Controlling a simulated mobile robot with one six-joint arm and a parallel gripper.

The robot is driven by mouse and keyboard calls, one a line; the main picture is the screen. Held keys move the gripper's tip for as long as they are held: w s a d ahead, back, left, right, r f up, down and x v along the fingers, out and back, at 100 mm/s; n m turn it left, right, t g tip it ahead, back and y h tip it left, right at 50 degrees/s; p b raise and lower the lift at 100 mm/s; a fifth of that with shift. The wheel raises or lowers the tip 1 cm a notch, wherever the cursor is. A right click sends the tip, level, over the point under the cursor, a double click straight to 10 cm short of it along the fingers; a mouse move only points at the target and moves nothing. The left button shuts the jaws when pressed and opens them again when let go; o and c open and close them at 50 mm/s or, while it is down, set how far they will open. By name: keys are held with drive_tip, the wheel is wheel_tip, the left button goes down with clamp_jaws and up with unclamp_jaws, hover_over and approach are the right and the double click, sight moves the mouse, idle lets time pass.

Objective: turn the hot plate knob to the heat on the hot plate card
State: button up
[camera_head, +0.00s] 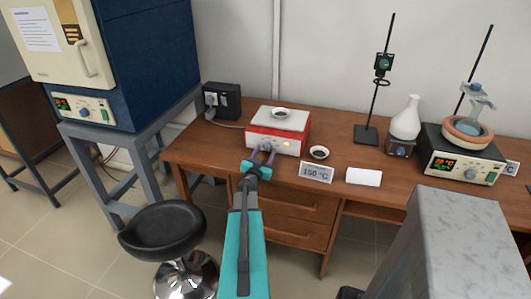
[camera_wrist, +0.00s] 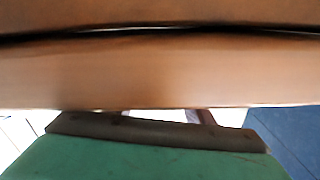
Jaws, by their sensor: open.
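The wrist view shows neither knob nor fingertips clearly.
A small dark-rimmed dish (camera_head: 319,153) and a white block (camera_head: 364,177) are on the desk (camera_head: 220,143). A black stool (camera_head: 165,230) is front left. Brown surfaces fill most of the wrist view.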

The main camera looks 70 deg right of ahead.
drive_tip(key=a+b, duration=0.2)
drive_tip(key=a, duration=1.1)
drive_tip(key=shift+s, duration=0.4)
drive_tip(key=shift+r, duration=0.15)
